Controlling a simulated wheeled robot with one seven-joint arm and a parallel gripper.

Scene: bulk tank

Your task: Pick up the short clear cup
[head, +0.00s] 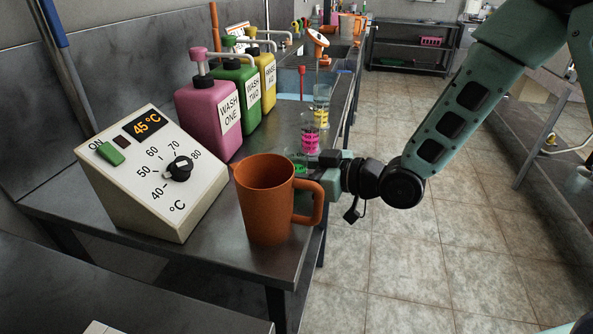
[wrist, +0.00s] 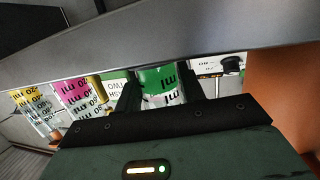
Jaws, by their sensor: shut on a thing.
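A clear cup with green contents and "ml" markings (wrist: 158,82) stands between the two dark fingers of my gripper (wrist: 161,96) in the wrist view. My gripper is shut on it. In the head view this green cup (head: 299,161) is mostly hidden behind the orange jug and my gripper (head: 318,171). I cannot tell whether it touches the bench. Another clear cup with pink contents (head: 311,137) stands just behind it, and one with yellow contents (head: 321,108) stands further back. Both also show at the left of the wrist view.
An orange jug (head: 266,205) stands close in front of my gripper, handle toward it. A temperature control box (head: 150,175) and pink (head: 207,118), green (head: 240,95) and yellow (head: 262,75) wash bottles line the left. The tiled floor (head: 420,250) right of the bench is clear.

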